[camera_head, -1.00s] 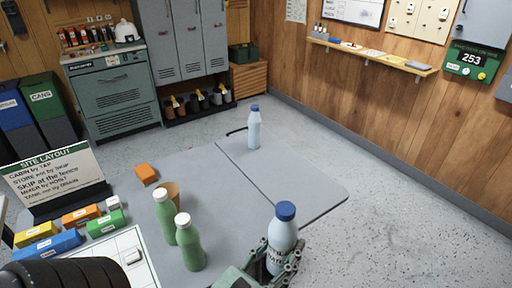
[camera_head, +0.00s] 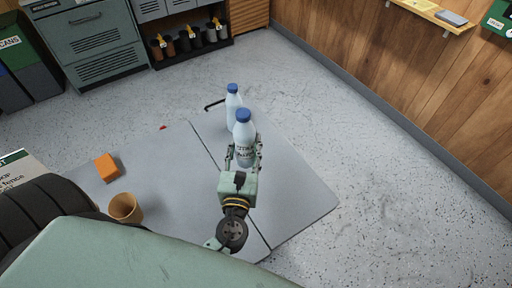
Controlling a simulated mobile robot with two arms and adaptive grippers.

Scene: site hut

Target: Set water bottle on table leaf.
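My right gripper is not in view.
An orange block (camera_head: 106,167) and a tan cup (camera_head: 125,207) are on the main table part (camera_head: 160,165), left of the seam. A dark bar (camera_head: 214,105) sticks out at the leaf's far edge. The leaf's right side is clear.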

